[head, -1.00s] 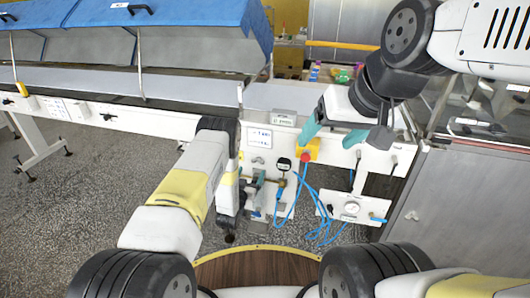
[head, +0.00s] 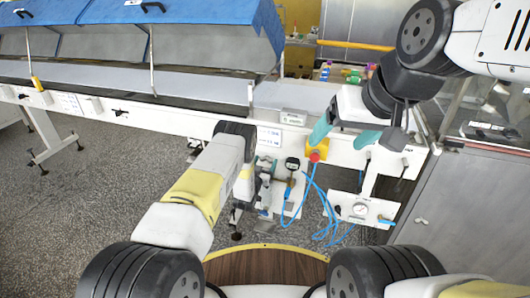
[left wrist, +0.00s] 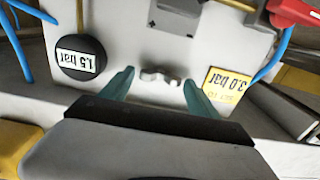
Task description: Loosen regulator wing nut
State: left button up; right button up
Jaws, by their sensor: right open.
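The wing nut (left wrist: 160,76) is a small grey two-winged piece on a pale panel (left wrist: 190,42), seen in the left wrist view. My left gripper (left wrist: 158,92) is open, with one teal finger on each side of the wing nut and visible gaps between. In the head view my left gripper (head: 266,178) is in front of the regulator panel under the machine, and I cannot make out the wing nut there. A round display reading 1.5 bar (left wrist: 80,60) and a yellow 3.0 bar label (left wrist: 226,84) flank it. My right gripper (head: 343,134) is open and empty.
A red button on a yellow box (head: 315,156) is just below my right gripper. Blue hoses (head: 322,205) hang beside the panel. A second gauge plate (head: 361,209) is to the right. The long white machine frame (head: 170,118) runs behind, with open floor at left.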

pick_arm(q)
jog(key=c, duration=1)
jog(key=shift+n, duration=0.3)
jog(key=n, duration=0.3)
jog(key=shift+a+f+n, duration=0.1)
jog(key=shift+a+n, duration=0.05)
jog(key=shift+n, duration=0.25)
jog(key=n, duration=0.9)
jog(key=shift+a+f+n, duration=0.1)
jog(key=shift+f+n, duration=0.05)
jog(key=shift+n, duration=0.25)
jog(key=shift+f+n, duration=0.1)
jog(key=shift+n, duration=1.7)
